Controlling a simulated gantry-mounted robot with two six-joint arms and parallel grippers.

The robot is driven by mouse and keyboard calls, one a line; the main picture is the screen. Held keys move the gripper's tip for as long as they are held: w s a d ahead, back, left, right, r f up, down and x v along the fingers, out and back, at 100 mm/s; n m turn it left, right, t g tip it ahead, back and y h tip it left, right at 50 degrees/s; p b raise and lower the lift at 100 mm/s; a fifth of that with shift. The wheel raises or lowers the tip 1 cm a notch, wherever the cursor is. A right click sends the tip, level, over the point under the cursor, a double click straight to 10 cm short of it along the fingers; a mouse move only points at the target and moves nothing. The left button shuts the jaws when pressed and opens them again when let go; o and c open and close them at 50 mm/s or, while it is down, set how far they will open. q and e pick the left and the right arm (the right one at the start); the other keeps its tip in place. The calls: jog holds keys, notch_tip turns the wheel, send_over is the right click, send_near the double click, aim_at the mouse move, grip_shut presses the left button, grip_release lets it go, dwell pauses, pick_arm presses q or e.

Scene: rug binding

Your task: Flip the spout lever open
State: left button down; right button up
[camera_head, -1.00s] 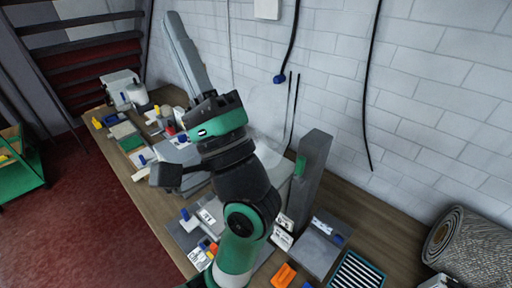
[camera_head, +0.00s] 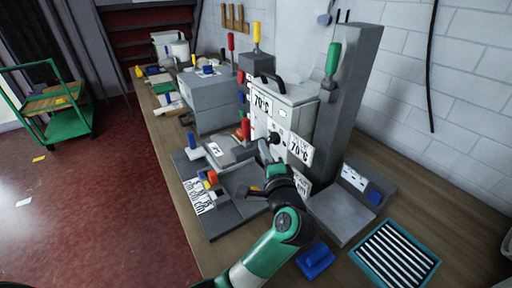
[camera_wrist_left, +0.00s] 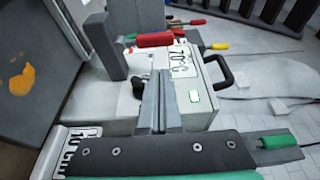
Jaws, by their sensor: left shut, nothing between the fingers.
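A pale box-shaped machine (camera_head: 297,112) with "70°C" labels and a black carrying handle stands on the bench. A black knob (camera_head: 274,139) is on its front; it also shows in the left wrist view (camera_wrist_left: 140,86). A lever with a red handle (camera_head: 245,128) is at the machine's left front and shows lengthwise in the left wrist view (camera_wrist_left: 155,40). I cannot tell for sure which part is the spout lever. My left gripper (camera_head: 262,146) is shut and empty, close in front of the knob. In the left wrist view its fingers (camera_wrist_left: 158,100) are together beside the knob; contact is unclear.
Grey boxes (camera_head: 203,100) and several coloured handles fill the bench to the left. A blue block (camera_head: 316,260) and a striped tray (camera_head: 396,253) lie at the front right.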

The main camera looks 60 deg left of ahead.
aim_at(246, 133)
pick_arm(q)
jog(key=shift+d, duration=0.1)
dwell(0.3)
jog(key=b+x, duration=0.1)
jog(key=x, duration=0.9)
jog(key=shift+f+b, duration=0.1)
jog(key=shift+b, duration=0.35)
jog(key=shift+s+n, duration=0.15)
jog(key=shift+n, duration=0.15)
